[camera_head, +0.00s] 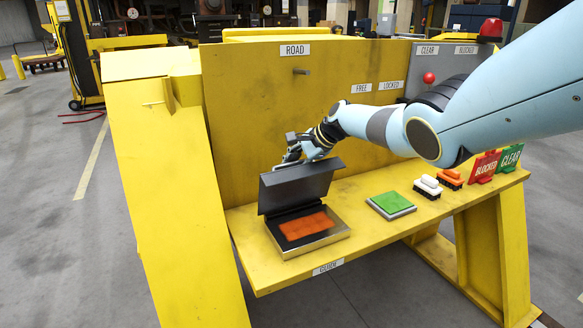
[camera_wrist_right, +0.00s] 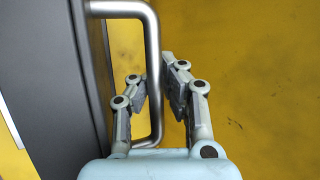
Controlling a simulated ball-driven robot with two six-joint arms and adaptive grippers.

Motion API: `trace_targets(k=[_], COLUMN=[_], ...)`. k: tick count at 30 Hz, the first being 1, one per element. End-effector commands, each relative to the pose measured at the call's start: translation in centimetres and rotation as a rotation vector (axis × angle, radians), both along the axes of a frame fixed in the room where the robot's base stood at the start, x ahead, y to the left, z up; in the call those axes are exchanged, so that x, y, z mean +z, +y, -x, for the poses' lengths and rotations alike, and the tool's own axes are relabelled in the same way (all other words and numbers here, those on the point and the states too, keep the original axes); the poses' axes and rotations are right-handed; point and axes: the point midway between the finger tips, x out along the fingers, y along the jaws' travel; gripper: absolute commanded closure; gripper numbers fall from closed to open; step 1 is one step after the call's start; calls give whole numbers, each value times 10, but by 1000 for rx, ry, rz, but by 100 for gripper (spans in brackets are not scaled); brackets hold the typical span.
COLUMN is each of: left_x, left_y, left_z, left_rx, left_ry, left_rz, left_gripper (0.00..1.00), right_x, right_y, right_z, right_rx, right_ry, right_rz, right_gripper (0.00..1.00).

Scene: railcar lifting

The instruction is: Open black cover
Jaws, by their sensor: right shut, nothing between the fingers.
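The black cover (camera_head: 298,187) stands raised, hinged at the back of a shallow metal box (camera_head: 318,241) on the yellow shelf. An orange pad (camera_head: 305,225) shows inside the box. My right gripper (camera_head: 290,158) is at the cover's upper edge, behind it at the left. In the right wrist view, the grey cover side (camera_wrist_right: 55,85) fills the left, with a silver bar handle (camera_wrist_right: 153,75). My left gripper is out of view.
A green pad (camera_head: 390,204), white and orange brushes (camera_head: 429,187), and red BLOCKED (camera_head: 486,167) and green CLEAR (camera_head: 511,157) signs stand right of the box. A yellow panel (camera_head: 250,110) rises behind the shelf. My right arm spans above the shelf.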

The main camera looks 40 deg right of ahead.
Motion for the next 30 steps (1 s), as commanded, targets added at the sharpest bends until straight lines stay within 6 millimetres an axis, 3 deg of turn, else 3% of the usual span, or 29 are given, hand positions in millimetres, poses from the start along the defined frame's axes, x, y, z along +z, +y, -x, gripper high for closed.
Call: trace_targets(k=[1, 30], left_x=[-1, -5], left_y=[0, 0], left_z=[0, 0], left_rx=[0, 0], left_ry=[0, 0], left_rz=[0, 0], left_gripper=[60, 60], right_x=[12, 12], right_y=[-5, -6], right_z=[-7, -9], right_rx=[-8, -8], right_ry=[-21, 14], right_rz=[5, -4], right_gripper=[100, 100])
